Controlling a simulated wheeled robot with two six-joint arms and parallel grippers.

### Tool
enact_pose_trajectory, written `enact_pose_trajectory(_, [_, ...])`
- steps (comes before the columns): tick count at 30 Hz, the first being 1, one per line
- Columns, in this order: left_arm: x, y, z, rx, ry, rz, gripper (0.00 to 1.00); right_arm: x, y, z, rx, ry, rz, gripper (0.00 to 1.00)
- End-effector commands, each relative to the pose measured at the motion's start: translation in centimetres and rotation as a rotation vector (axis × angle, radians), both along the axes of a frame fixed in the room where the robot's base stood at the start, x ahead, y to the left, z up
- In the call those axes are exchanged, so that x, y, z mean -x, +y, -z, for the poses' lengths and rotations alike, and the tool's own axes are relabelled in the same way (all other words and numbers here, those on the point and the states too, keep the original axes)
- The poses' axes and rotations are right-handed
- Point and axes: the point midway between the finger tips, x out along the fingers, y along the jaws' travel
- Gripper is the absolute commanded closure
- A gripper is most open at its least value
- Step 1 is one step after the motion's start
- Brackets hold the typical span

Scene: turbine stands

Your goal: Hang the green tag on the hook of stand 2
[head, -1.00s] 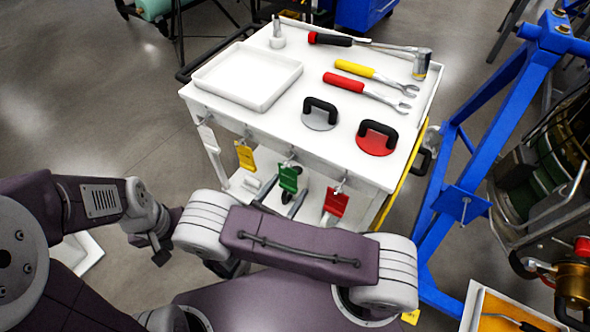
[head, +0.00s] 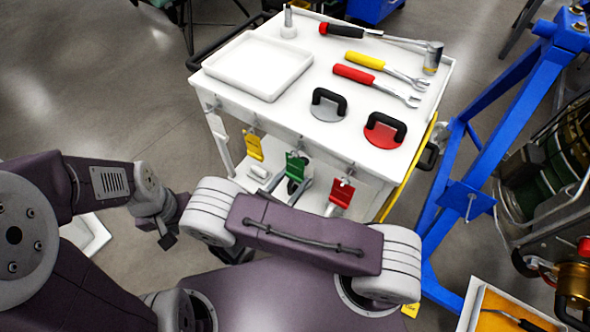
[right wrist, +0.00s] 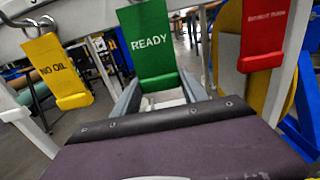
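The green tag (head: 296,168) hangs from a hook on the front edge of the white cart, between the yellow tag (head: 253,146) and the red tag (head: 341,192). In the right wrist view the green tag (right wrist: 150,45) reads READY. My right gripper (head: 293,189) is just below and in front of it. In the right wrist view its grey fingers (right wrist: 160,92) stand apart, one on each side of the tag's lower end; I see no grip on it. My left gripper (head: 166,240) is low at the left, its fingers too unclear to read. I cannot tell which stand is stand 2.
The white cart (head: 290,112) carries a tray (head: 258,66), wrenches, a hammer and two handled discs. A blue stand (head: 480,150) with an engine is close on its right. An orange-lined tray (head: 505,310) is at the lower right. Open floor (head: 90,100) lies left.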

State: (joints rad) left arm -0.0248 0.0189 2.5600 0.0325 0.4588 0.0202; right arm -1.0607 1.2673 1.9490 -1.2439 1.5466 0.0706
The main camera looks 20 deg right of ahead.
Motion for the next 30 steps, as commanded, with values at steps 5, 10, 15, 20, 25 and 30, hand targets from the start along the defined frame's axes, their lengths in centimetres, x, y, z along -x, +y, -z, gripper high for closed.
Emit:
enact_pose_trajectory(5, [0.0, 0.0, 0.0, 0.0, 0.0, 0.0, 0.56, -0.01, 0.01, -0.01, 0.0, 0.0, -0.001, 1.0])
enact_pose_trajectory(10, [0.0, 0.0, 0.0, 0.0, 0.0, 0.0, 0.56, 0.01, 0.04, -0.01, -0.001, -0.001, -0.001, 1.0])
enact_pose_trajectory(15, [0.0, 0.0, -0.01, 0.0, 0.0, 0.0, 0.56, 0.21, 0.29, -0.02, 0.0, -0.001, -0.002, 1.0])
enact_pose_trajectory(20, [0.0, 0.0, -0.02, 0.0, 0.0, 0.0, 0.56, 0.48, 0.61, -0.02, 0.001, -0.001, -0.002, 1.0])
enact_pose_trajectory(25, [0.0, 0.0, -0.03, 0.0, 0.0, 0.0, 0.56, 0.78, 0.9, -0.02, 0.001, -0.001, -0.001, 1.0])
enact_pose_trajectory(30, [0.0, 0.0, -0.03, 0.0, 0.0, 0.0, 0.56, 0.81, 0.91, -0.01, 0.001, -0.001, 0.0, 1.0])
